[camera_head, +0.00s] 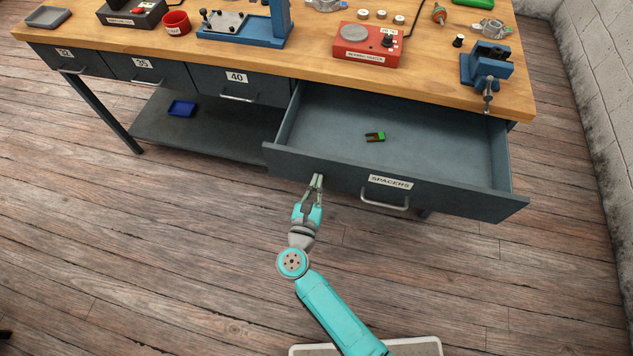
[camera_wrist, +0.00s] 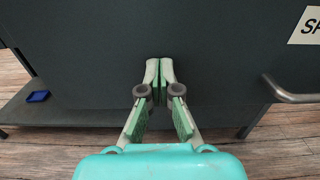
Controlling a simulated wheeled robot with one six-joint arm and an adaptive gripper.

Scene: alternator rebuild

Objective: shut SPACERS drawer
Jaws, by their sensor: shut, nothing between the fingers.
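The SPACERS drawer (camera_head: 335,173) is pulled well out of the bench at the right. Its label (camera_head: 390,182) and bar handle (camera_head: 385,201) are on the front panel. A small green and dark part (camera_head: 375,137) lies inside on the drawer floor. My gripper (camera_head: 318,177) is shut and empty, with its fingertips at the front panel, left of the label and handle. In the wrist view the closed fingertips (camera_wrist: 159,64) point at the dark drawer front (camera_wrist: 215,45), with the handle (camera_wrist: 290,93) to the right. I cannot tell whether they touch the panel.
Closed drawers (camera_head: 237,84) labelled 32, 35 and 40 are to the left. A lower shelf holds a blue tray (camera_head: 182,108). The wooden benchtop (camera_head: 310,62) carries a red heater (camera_head: 367,43) and a blue vise (camera_head: 487,66). A wall stands at right; the floor in front is clear.

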